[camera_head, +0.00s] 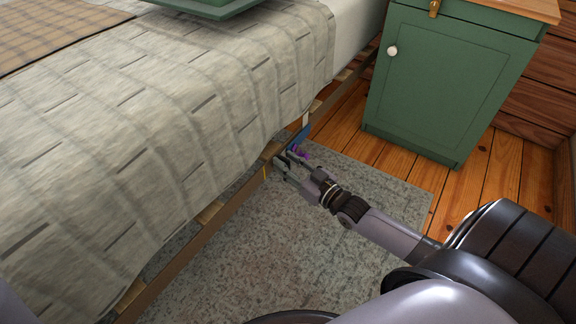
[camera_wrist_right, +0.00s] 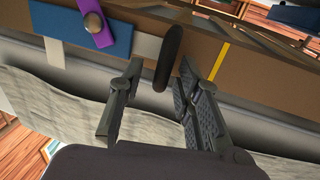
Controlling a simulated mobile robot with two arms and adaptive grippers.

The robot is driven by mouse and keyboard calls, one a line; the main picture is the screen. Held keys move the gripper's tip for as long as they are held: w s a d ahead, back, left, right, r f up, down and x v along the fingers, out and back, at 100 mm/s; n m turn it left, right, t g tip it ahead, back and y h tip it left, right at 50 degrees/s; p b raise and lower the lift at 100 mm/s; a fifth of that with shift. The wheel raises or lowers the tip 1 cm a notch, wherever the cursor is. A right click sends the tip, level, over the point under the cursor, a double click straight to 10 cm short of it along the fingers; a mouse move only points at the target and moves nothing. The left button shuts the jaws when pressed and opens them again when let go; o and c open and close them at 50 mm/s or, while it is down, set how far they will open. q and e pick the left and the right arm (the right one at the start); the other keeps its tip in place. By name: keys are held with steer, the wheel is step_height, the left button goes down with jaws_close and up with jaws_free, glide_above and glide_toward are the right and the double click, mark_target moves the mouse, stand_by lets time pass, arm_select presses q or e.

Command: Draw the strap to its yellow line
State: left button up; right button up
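The yellow line (camera_wrist_right: 220,62) is a thin upright stripe on the brown bed rail (camera_wrist_right: 260,70); it also shows in the head view (camera_head: 264,172). In the right wrist view, a blue strap piece (camera_wrist_right: 70,32) with a purple tab (camera_wrist_right: 92,20) lies on the rail, left of the line. A pale band (camera_wrist_right: 146,48) emerges from it toward a black rounded pull (camera_wrist_right: 169,55). My right gripper (camera_head: 283,160) is at the rail, its fingers on either side of the black pull with visible gaps. The pull stands left of the yellow line. My left gripper is out of view.
The bed with its quilt (camera_head: 190,110) fills the left, the quilt hanging near the rail. A green cabinet (camera_head: 440,80) stands at the right. A grey rug (camera_head: 270,250) covers the floor before the bed. A green tray (camera_head: 215,8) rests on the bed.

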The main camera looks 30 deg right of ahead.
jaws_close()
stand_by(0.4)
stand_by(0.4)
